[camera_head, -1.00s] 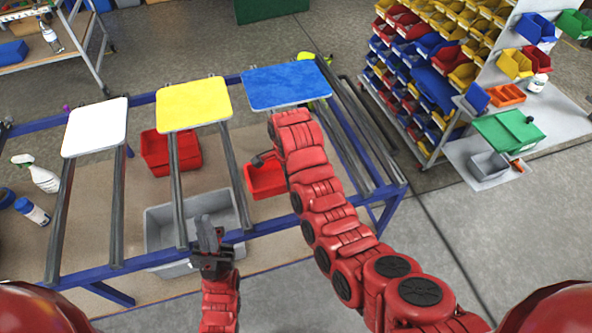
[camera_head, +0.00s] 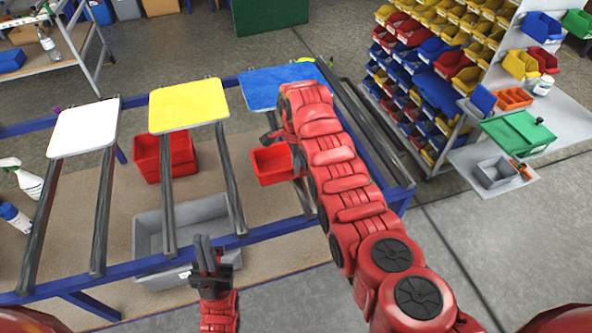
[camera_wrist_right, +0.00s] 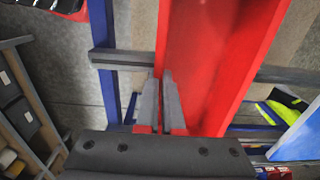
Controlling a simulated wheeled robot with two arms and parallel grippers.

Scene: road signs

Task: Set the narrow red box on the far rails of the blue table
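A narrow red box (camera_head: 272,165) hangs by the blue-framed table (camera_head: 120,268), left of my right arm in the head view. It fills the middle of the right wrist view (camera_wrist_right: 205,60). My right gripper (camera_head: 270,135) is mostly hidden behind its own arm in the head view. In the wrist view its fingers (camera_wrist_right: 161,98) close on one side wall of the box. The table has grey rails (camera_head: 232,185) across it; its far right rails (camera_head: 372,125) look empty. My left gripper (camera_head: 206,255) is near the table's front edge, empty; its finger gap is unclear.
White (camera_head: 85,128), yellow (camera_head: 187,106) and blue (camera_head: 272,82) boards lie across the far rails. A wider red box (camera_head: 165,160) and a grey bin (camera_head: 185,225) sit below the rails. A bin rack (camera_head: 430,80) stands at right. Bottles stand at left.

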